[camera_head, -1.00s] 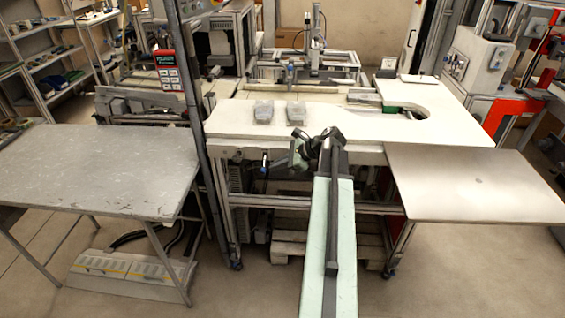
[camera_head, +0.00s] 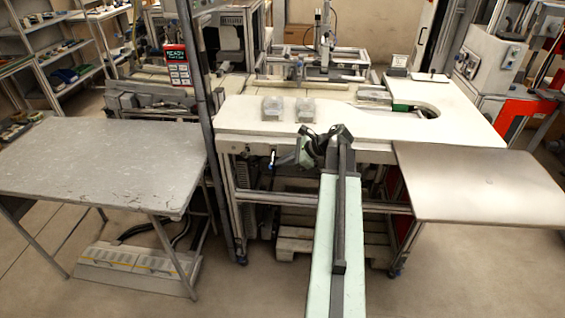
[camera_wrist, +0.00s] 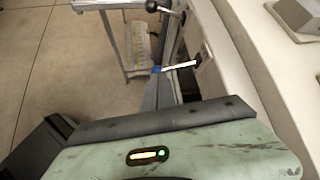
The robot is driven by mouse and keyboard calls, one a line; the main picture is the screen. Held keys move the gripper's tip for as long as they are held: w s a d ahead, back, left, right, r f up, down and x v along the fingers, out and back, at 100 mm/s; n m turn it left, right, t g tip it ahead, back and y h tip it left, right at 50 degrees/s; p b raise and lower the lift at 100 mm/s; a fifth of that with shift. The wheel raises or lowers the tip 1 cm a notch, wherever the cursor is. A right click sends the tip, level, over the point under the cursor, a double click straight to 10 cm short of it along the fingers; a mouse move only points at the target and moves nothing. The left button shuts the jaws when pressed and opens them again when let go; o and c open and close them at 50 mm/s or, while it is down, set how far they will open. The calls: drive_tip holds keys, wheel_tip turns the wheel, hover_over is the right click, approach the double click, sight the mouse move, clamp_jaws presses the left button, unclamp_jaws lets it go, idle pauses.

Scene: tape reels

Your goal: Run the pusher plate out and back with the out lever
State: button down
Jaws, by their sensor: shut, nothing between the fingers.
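A small lever with a white handle and blue end (camera_head: 272,158) sticks out from the front of the white-topped bench, just left of my gripper (camera_head: 302,152). In the wrist view this lever (camera_wrist: 179,66) lies beyond my gripper's green body, apart from it. A second lever with a dark ball knob (camera_wrist: 153,6) is at the top of the wrist view. I cannot tell which is the out lever. My gripper is shut and empty, in front of the bench edge. I cannot make out the pusher plate for certain.
A red panel (camera_head: 177,64) on a dark post shows READY. A grey table (camera_head: 95,160) stands at left and a plain side table (camera_head: 480,185) at right. Open floor lies in front.

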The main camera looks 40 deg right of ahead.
drive_tip(key=shift+r, duration=0.15)
drive_tip(key=shift+r+p, duration=0.7)
drive_tip(key=shift+p, duration=0.1)
